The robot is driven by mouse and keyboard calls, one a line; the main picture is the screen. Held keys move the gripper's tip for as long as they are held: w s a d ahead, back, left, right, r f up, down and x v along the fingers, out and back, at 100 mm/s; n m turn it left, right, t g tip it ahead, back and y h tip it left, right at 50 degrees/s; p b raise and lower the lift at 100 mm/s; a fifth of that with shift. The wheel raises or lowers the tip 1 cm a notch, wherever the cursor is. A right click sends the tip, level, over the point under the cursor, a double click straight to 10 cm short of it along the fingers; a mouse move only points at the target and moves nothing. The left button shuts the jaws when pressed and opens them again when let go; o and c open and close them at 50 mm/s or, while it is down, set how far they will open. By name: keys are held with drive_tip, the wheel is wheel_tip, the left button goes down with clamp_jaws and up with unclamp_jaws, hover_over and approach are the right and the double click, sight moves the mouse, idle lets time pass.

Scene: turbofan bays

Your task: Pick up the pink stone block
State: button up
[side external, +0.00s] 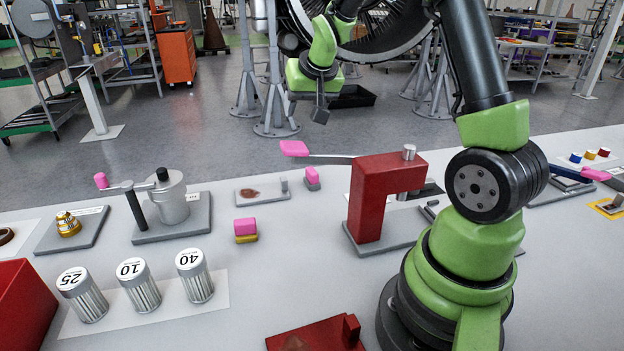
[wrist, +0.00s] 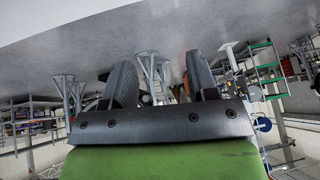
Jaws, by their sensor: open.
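A pink block (side external: 245,225) rests on a yellow block on the grey bench, left of the red press. A smaller pink block (side external: 312,174) sits on a grey base farther back. I cannot tell which one is the pink stone block. My gripper (side external: 320,114) is raised above and behind the bench items, apart from both blocks, and looks small and dark there. In the wrist view my gripper (wrist: 163,82) shows two dark fingers spread apart with nothing between them. No pink block shows in the wrist view.
A red press (side external: 372,205) with a pink-ended lever stands right of the blocks. A grey crank pot (side external: 172,200), several numbered cylinders (side external: 139,285) and a red box (side external: 22,310) are at left. A red plate (side external: 318,338) lies in front. Bare bench surrounds the pink-and-yellow stack.

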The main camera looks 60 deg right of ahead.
drive_tip(key=g, duration=0.1)
hover_over(312, 171)
drive_tip(key=s, duration=0.2)
wheel_tip(312, 171, down, 9)
drive_tip(key=shift+g, duration=0.5)
drive_tip(key=f, duration=0.3)
drive_tip(key=w+f, duration=0.1)
drive_tip(key=f, duration=0.3)
drive_tip(key=w+f, duration=0.1)
drive_tip(key=f, duration=0.3)
drive_tip(key=shift+w+d, duration=0.1)
drive_tip(key=c, duration=0.9)
drive_tip(key=shift+o, duration=0.2)
wheel_tip(312, 171, up, 10)
drive_tip(key=shift+r, duration=0.1)
